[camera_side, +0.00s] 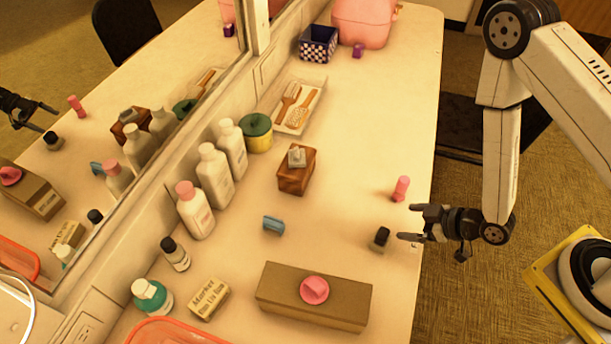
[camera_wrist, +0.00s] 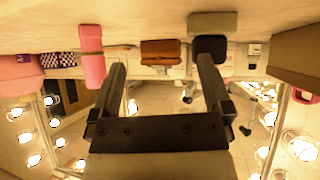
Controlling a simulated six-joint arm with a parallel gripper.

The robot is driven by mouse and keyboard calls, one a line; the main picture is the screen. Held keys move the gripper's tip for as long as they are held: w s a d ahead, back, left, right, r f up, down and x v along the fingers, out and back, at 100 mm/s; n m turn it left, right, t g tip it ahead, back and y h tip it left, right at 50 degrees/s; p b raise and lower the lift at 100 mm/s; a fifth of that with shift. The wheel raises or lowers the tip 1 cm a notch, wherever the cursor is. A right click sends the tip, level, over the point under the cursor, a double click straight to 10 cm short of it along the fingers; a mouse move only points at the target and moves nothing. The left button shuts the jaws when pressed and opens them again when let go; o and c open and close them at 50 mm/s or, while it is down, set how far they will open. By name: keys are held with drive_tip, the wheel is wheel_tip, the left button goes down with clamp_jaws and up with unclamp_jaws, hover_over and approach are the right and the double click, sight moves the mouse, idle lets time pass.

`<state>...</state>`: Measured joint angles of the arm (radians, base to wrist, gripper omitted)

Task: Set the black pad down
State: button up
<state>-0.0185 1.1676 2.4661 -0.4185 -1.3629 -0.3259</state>
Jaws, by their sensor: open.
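The black pad (camera_side: 380,239) is a small dark block with a paler, greyish part. It stands on the counter, near its right edge in the side view. In the wrist view, which is upside down, the black pad (camera_wrist: 210,46) lies just beyond one fingertip, which partly overlaps it. My gripper (camera_side: 411,222) is open at the counter's edge, low and level, to the right of the pad. In the wrist view nothing is between the fingers of my gripper (camera_wrist: 162,66). I cannot tell whether the near finger touches the pad.
A pink cylinder (camera_side: 401,189) stands close behind the gripper. A cardboard box (camera_side: 345,311) with a pink piece (camera_side: 314,290) is in front. A blue cup-like piece (camera_side: 273,225), wooden tissue box (camera_side: 296,171) and several bottles stand toward the mirror. The middle counter is clear.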

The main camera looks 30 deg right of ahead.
drive_tip(key=w+d+r+h, duration=0.1)
drive_tip(key=w, duration=0.1)
drive_tip(key=w+d+r+m+g+h, duration=0.1)
drive_tip(key=r, duration=0.1)
drive_tip(key=shift+w+d+r, duration=0.2)
drive_tip(key=shift+w+d, duration=0.15)
drive_tip(key=s+d+r+m+g+h, duration=0.1)
drive_tip(key=s+d+r+m+g, duration=0.1)
drive_tip(key=r, duration=0.6)
drive_tip(key=s+d+r+m+g+h, duration=0.2)
drive_tip(key=d+r+m+g, duration=0.1)
drive_tip(key=r, duration=0.5)
drive_tip(key=shift+s+r+m, duration=0.15)
drive_tip(key=shift+r+m, duration=0.1)
drive_tip(key=shift+m, duration=0.35)
drive_tip(key=shift+c, duration=0.4)
